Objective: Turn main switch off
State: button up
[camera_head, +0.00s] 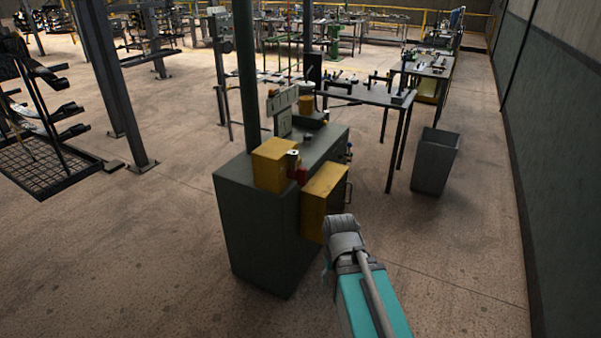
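A dark green machine cabinet (257,235) stands in the middle of the head view. A yellow box (275,164) sits on its top and a larger yellow box (323,200) is on its right side. Between them is a small red part (299,175) with a dark cylindrical piece (293,158) beside it. I cannot tell for sure which of these is the main switch. My teal and grey arm reaches up from the bottom, its grey joint in front of the cabinet's right side. No gripper fingers can be made out.
A grey bin (435,161) stands on the floor at the right, beside a workbench (362,93). A wall (558,150) runs along the right. The floor around the cabinet is clear.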

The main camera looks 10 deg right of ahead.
aim_at(299, 175)
jog(key=u, duration=0.1)
jog(key=i, duration=1)
jog(key=z, duration=0.1)
